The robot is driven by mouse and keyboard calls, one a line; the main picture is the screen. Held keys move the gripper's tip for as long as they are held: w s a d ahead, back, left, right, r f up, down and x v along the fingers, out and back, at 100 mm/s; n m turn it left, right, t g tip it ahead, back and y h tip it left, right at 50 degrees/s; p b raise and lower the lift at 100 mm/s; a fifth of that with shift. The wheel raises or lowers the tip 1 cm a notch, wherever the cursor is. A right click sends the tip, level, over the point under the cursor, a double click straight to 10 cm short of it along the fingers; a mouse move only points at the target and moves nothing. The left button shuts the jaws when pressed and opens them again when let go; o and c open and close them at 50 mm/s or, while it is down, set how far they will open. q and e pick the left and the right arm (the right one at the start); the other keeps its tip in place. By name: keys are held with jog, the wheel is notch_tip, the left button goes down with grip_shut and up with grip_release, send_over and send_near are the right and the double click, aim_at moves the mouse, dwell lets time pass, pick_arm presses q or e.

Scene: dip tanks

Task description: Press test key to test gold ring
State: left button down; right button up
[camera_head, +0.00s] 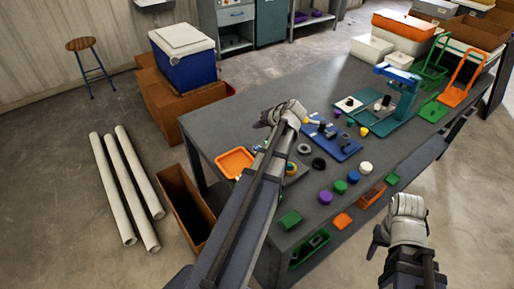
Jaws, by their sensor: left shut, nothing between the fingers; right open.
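A blue board (345,146) lies on the grey table, with small dark and light parts on it. A yellow piece (306,120) shows beside my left wrist; I cannot tell whether it is part of the board. I cannot make out the gold ring or the test key for certain at this size. My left gripper (264,120) is shut and empty, above the table to the left of the blue board. My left arm hides part of the table. My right gripper (379,238) is open and empty, off the table's near right side.
Several coloured caps, among them a purple one (325,197), and dark rings (318,163) lie mid-table. An orange tray (235,162) is left of my arm. A teal-and-blue press stand (404,92) stands behind. Crates (403,24) fill the far end. White tubes (125,190) lie on the floor.

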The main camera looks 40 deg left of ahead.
aim_at(257, 149)
pick_arm(q)
jog(key=shift+f, duration=0.1)
notch_tip(257, 149, down, 9)
jog(key=b, duration=0.8)
jog(key=shift+b, duration=0.4)
dwell(1.5)
jog(key=shift+f+b, duration=0.25)
jog(key=shift+b, duration=0.2)
jog(key=shift+f+b, duration=0.4)
dwell(0.5)
dwell(0.4)
jog(key=shift+r+p, duration=0.85)
